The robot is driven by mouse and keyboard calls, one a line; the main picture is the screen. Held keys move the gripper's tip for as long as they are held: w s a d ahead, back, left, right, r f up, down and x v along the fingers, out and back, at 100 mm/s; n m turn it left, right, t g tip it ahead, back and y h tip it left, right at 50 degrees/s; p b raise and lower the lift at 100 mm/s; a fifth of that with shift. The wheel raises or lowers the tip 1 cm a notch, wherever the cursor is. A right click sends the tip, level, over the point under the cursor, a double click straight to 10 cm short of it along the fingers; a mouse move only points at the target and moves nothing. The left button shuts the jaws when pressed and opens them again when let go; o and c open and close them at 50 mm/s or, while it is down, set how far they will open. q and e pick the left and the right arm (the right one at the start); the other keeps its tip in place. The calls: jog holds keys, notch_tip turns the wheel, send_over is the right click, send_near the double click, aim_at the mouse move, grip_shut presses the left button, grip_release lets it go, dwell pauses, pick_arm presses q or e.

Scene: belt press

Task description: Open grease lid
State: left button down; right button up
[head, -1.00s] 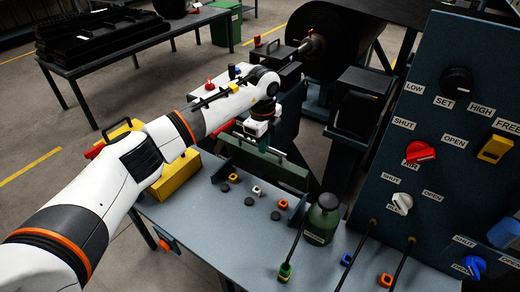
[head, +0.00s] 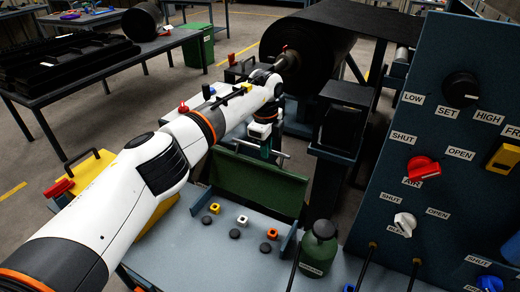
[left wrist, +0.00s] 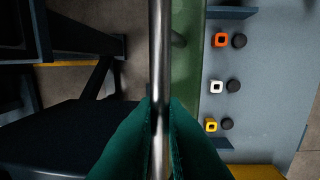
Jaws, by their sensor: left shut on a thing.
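A green lid panel (head: 258,190) stands tilted up at the far edge of the blue-grey bench, its broad face showing. A steel bar (head: 277,154) runs along its upper side. My left gripper (head: 262,146) is at this bar. In the left wrist view, its green fingers (left wrist: 158,125) are shut around the steel bar (left wrist: 160,50), and the green panel (left wrist: 186,70) lies just right of it. A green bottle labelled GREASE (head: 320,248) stands upright on the bench. My right gripper is not in view.
Orange, white and yellow square pieces (head: 242,219) with dark round caps sit on the bench. A control panel (head: 450,190) with knobs and switches rises at the right. A large black roll (head: 290,60) is behind the gripper. The aisle floor at left is open.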

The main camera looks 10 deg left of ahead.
pick_arm(q)
jog(key=shift+s+f, duration=0.1)
jog(key=shift+f, duration=0.25)
jog(key=c, duration=1.5)
grip_release()
jog(key=shift+w+a, duration=0.1)
jog(key=shift+w, duration=0.1)
jog(key=shift+r, duration=0.1)
jog(key=shift+r, duration=0.1)
notch_tip(320, 180, up, 12)
jog(key=shift+s+b, duration=0.35)
jog(key=shift+b, duration=0.05)
jog(key=shift+a, duration=0.1)
